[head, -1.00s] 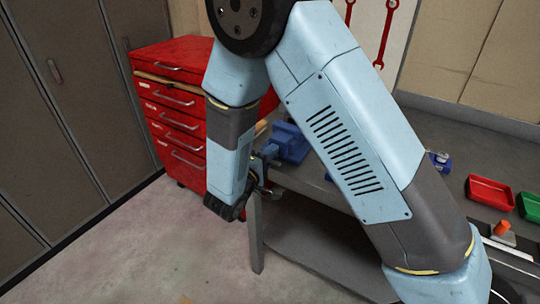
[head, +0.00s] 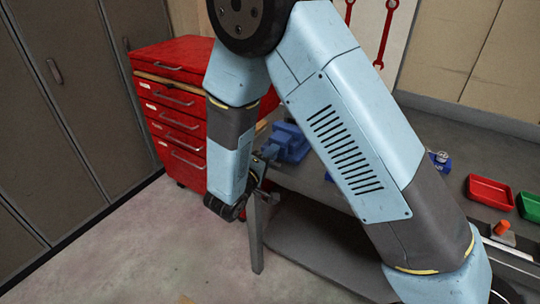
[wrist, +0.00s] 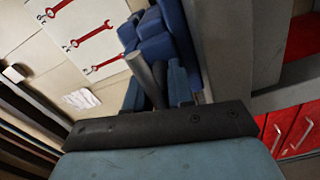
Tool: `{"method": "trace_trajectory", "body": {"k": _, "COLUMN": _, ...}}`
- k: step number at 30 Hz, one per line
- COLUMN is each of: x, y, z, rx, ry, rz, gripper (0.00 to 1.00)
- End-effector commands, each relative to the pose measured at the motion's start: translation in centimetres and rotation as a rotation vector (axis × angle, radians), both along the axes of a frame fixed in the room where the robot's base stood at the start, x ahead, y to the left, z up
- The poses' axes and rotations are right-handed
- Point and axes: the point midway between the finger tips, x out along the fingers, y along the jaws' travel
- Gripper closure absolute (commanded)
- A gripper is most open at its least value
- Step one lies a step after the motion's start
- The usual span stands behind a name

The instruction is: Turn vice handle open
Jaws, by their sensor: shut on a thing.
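The blue vice (head: 288,142) sits at the left end of the grey workbench, partly behind my arm. In the wrist view its blue body (wrist: 165,35) fills the top middle. A grey bar, the vice handle (wrist: 143,75), slants down from beside the vice to behind the dark edge of my gripper's body. My gripper (head: 262,165) is at the near end of the vice, at the bench edge, and is shut on the handle.
A red drawer cabinet (head: 180,110) stands behind and left of the vice. Grey lockers (head: 60,120) line the left wall. Red (head: 490,190) and green (head: 530,205) bins lie on the bench at right. A bench leg (head: 255,235) stands below my gripper. The floor at left is clear.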

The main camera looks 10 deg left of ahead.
Motion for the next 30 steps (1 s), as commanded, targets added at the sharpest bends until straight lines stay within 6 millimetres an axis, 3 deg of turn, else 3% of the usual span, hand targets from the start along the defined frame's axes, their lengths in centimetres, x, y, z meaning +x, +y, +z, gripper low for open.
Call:
{"method": "trace_trajectory", "body": {"k": 7, "x": -0.1, "y": -0.2, "z": -0.3, "rx": -0.003, "ry": 0.007, "rz": -0.002, "gripper": 0.56}}
{"method": "trace_trajectory", "body": {"k": 17, "x": -0.4, "y": 0.1, "z": -0.1, "rx": -0.002, "ry": 0.004, "rz": 0.001, "gripper": 0.56}}
{"method": "trace_trajectory", "body": {"k": 23, "x": -2.7, "y": 1.1, "z": -0.2, "rx": -0.001, "ry": 0.005, "rz": 0.002, "gripper": 0.56}}
{"method": "trace_trajectory", "body": {"k": 30, "x": -7.2, "y": 3.0, "z": -0.2, "rx": -0.002, "ry": 0.004, "rz": 0.004, "gripper": 0.56}}
